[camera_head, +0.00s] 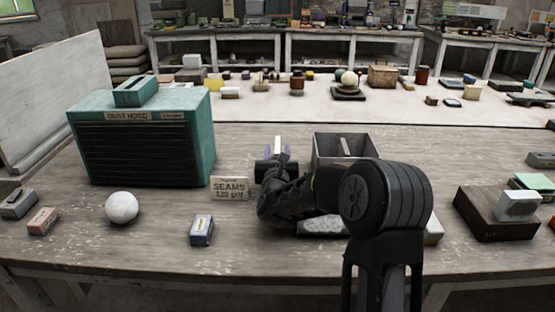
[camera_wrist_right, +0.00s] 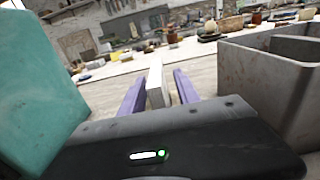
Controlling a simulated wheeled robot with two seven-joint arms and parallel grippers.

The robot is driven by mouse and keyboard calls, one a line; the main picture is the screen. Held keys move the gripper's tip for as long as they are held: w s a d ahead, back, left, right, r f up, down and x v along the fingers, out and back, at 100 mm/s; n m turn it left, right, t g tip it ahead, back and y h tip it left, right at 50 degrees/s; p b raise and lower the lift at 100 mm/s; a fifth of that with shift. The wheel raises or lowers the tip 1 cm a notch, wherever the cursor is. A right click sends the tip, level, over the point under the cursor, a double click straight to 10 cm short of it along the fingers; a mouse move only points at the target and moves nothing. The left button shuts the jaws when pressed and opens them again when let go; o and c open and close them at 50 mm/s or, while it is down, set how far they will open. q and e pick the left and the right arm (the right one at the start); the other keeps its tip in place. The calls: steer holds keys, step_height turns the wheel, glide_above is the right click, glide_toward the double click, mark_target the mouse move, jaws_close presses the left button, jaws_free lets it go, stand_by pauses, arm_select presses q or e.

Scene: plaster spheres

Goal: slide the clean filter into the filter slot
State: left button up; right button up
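A teal dust hood (camera_head: 195,105) with a dark slatted front stands on the left of the bench. A raised teal collar (camera_head: 136,93) sits on its top; I take it for the filter slot, and its opening is hard to make out. A thin pale slab (camera_wrist_right: 157,84), likely the clean filter, stands between the purple fingers of my right gripper (camera_wrist_right: 160,90). Small gaps show on both sides, so the gripper looks open around it. In the head view the slab (camera_head: 277,145) pokes up beyond the dark gripper body. My left gripper is out of view.
A grey open metal box (camera_head: 345,137) with a divider stands close right of my gripper. A dark brown box (camera_head: 485,215) is at right.

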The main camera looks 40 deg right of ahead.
steer(key=shift+c, duration=0.2)
jaws_close()
stand_by(0.3)
